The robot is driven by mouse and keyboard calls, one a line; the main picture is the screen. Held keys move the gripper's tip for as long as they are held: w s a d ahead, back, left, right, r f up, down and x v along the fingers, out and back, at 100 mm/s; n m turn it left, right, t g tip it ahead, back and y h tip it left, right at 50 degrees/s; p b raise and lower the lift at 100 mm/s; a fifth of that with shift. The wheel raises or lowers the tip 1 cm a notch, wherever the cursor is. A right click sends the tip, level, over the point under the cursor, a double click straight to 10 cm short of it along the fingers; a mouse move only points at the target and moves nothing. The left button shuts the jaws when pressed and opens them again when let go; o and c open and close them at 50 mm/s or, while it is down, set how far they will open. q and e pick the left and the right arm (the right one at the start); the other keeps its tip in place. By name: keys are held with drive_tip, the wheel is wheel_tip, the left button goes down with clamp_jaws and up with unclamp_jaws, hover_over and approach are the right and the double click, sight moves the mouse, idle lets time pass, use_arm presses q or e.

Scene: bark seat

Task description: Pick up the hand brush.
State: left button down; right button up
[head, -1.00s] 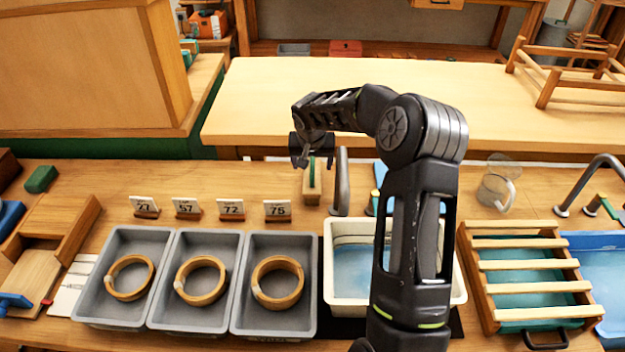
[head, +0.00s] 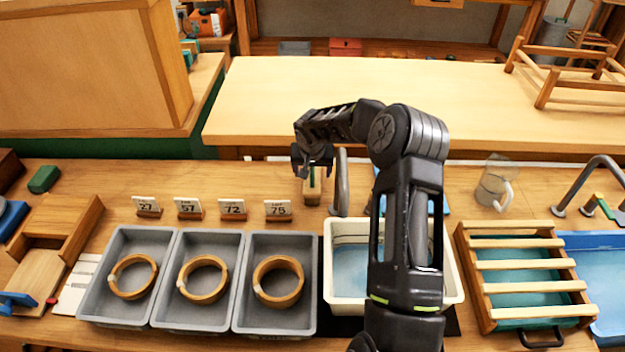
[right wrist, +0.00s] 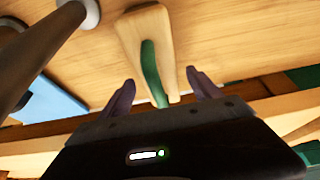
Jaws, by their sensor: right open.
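The hand brush (head: 312,192), a small pale wooden body with a green strip, is on the bench behind the grey trays, left of a metal tap. In the right wrist view its wooden body (right wrist: 148,35) and green strip (right wrist: 150,72) extend toward my gripper. My right gripper (head: 313,168) is over the brush's far end in the head view and partly hides it. In the right wrist view the gripper (right wrist: 160,92) is open, with one finger on each side of the brush's near end. I cannot tell whether they touch. My left gripper is not in view.
The metal tap (head: 342,185) stands close to the right of the brush. In front are a white basin (head: 335,310) and grey trays (head: 242,325) holding wooden rings. Number cards (head: 277,210) stand to the left. A glass jug (head: 492,188) is further right.

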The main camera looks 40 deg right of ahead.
drive_tip(key=shift+c, duration=0.3)
clamp_jaws()
idle(0.7)
